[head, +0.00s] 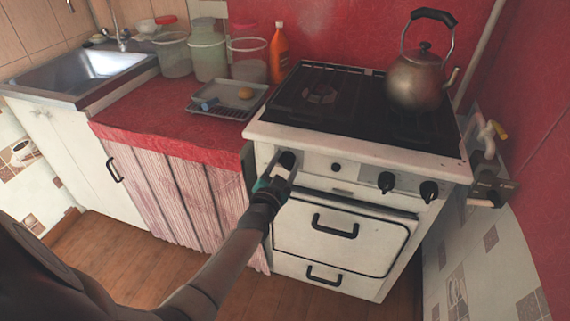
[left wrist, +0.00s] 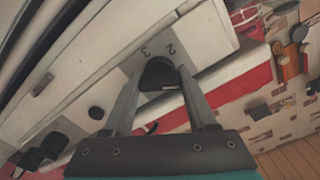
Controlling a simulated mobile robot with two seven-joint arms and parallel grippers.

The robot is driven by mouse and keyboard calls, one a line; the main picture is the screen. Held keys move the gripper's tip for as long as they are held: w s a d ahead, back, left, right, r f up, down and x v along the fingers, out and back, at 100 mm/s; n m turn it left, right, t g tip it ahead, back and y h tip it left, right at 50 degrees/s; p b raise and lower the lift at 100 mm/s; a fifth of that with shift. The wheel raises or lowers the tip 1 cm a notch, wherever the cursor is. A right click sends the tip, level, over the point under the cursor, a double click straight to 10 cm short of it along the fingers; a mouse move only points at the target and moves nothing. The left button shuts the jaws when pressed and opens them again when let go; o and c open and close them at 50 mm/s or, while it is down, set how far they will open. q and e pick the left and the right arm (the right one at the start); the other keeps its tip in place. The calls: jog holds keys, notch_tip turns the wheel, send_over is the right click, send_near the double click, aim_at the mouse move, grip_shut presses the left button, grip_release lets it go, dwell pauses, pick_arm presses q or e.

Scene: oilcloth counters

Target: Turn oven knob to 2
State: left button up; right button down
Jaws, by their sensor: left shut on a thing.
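The white oven (head: 345,245) has a front panel with black knobs. My left gripper (head: 281,166) is at the leftmost oven knob (head: 288,159). In the left wrist view the fingers of my left gripper (left wrist: 161,80) stand on either side of this black knob (left wrist: 158,71) and are shut on it. The digits 2 and 3 are printed on the panel just beyond the knob. Its pointer mark is too unclear to read. Two other knobs (head: 386,182) (head: 429,191) sit at the panel's right. My right gripper is not in view.
A metal kettle (head: 415,80) stands on the black stovetop (head: 320,95). A baking tray (head: 205,110), jars (head: 208,55) and an orange bottle (head: 279,55) are on the red counter (head: 140,115) to the left. The oven door handle (head: 335,226) sticks out below the panel.

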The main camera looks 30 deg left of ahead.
pick_arm(q)
jog(key=c, duration=0.5)
jog(key=shift+n, duration=0.4)
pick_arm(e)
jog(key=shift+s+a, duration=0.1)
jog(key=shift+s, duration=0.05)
pick_arm(q)
jog(key=shift+n, duration=0.3)
jog(key=shift+n+p, duration=0.35)
jog(key=shift+n, duration=0.35)
jog(key=n, duration=0.5)
jog(key=shift+f+n, duration=0.1)
jog(key=shift+n, duration=1.7)
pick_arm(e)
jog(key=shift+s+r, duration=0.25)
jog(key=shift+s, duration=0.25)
pick_arm(q)
jog(key=shift+n, duration=0.3)
